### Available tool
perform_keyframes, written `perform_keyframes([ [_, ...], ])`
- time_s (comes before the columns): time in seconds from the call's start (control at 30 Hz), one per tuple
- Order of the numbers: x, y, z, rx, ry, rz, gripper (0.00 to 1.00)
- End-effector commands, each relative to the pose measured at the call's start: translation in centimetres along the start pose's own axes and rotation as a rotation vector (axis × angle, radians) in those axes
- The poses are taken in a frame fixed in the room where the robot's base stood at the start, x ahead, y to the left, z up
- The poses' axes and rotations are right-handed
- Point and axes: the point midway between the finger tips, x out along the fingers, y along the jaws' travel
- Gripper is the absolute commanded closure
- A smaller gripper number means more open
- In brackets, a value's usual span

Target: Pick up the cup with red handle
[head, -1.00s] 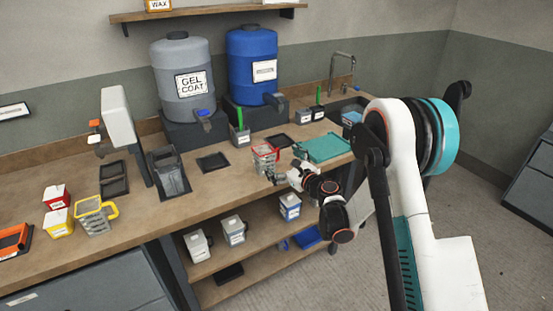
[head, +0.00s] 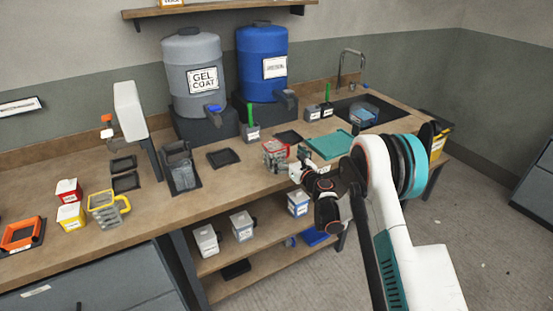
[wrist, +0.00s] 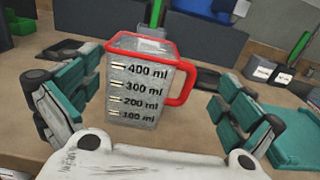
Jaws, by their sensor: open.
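The cup with the red handle (wrist: 140,88) stands upright on the bench in the wrist view. It is a clear measuring cup with a red rim, a red handle on its right side and millilitre marks. In the head view the cup (head: 272,153) is near the bench's front edge, partly hidden by my gripper. My gripper (wrist: 160,110) is open, with one teal-padded finger left of the cup and the other right of the handle. A gap shows on both sides, so neither finger seems to touch it. My gripper also shows in the head view (head: 292,166).
A teal mat (head: 330,145) lies right of the cup, and a black tray (head: 223,158) lies left of it. A grey gel coat barrel (head: 190,75) and a blue barrel (head: 262,65) stand behind. A yellow-handled cup (head: 105,209) stands far left.

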Motion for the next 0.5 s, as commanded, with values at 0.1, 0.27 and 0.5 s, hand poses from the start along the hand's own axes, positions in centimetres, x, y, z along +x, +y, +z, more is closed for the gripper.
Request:
perform_keyframes([
  [0.1,1.0,0.2,0.1,0.0,0.0,0.002,0.0],
  [0.27,3.4,0.4,0.6,0.0,0.0,0.002,0.0],
  [0.5,5.2,0.3,0.7,0.0,0.0,0.0,0.0],
])
